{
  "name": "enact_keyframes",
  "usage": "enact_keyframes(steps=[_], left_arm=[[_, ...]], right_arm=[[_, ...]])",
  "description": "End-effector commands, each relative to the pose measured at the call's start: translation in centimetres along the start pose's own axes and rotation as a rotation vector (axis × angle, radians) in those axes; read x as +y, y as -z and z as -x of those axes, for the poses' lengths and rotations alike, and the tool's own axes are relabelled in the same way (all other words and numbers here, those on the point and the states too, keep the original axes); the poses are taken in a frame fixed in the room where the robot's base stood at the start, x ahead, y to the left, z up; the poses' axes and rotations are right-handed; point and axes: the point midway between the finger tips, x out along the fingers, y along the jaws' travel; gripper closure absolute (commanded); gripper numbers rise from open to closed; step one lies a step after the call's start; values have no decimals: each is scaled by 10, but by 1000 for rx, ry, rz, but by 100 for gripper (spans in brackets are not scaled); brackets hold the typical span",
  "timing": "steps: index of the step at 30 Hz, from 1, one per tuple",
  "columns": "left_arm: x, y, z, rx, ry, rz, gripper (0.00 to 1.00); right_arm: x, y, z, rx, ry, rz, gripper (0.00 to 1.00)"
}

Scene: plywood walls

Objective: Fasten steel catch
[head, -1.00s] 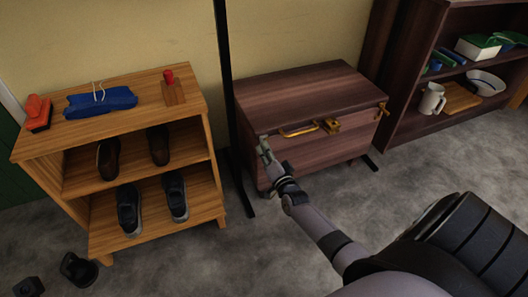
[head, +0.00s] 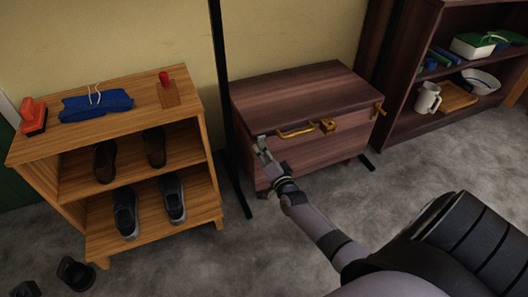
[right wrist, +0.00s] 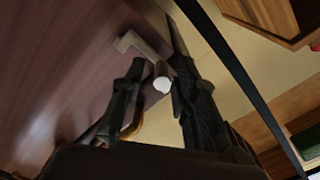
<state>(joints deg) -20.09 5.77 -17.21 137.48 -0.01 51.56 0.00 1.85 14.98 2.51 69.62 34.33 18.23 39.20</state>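The steel catch (head: 261,141) is a small grey fitting at the upper left of the dark wooden chest's (head: 305,88) front. In the right wrist view the catch (right wrist: 138,45) shows as a bent grey piece, with a round white end beside it between my fingers. My right gripper (head: 267,157) is at the catch and partly covers it in the head view. In the right wrist view its dark fingers (right wrist: 158,78) stand apart on either side of the white end; firm contact cannot be told. My left gripper is out of view.
A brass handle (head: 297,133) and brass catch (head: 327,126) are on the chest front. A thin black post (head: 224,80) stands left of it, beyond which is a shoe rack (head: 130,135). A dark bookshelf (head: 395,75) is at the right.

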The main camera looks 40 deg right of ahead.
Motion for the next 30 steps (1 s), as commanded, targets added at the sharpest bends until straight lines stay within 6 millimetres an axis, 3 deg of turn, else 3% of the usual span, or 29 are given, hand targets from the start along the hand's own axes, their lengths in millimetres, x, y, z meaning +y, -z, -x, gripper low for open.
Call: enact_keyframes(steps=[8,13,24,30], left_arm=[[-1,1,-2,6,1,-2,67],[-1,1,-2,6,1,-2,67],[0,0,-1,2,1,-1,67],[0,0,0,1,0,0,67]], right_arm=[[0,-1,0,-2,-1,-1,67],[1,-2,12,-3,-2,-1,67],[0,-1,88,-2,-2,-1,67],[0,0,114,-1,-1,0,67]])
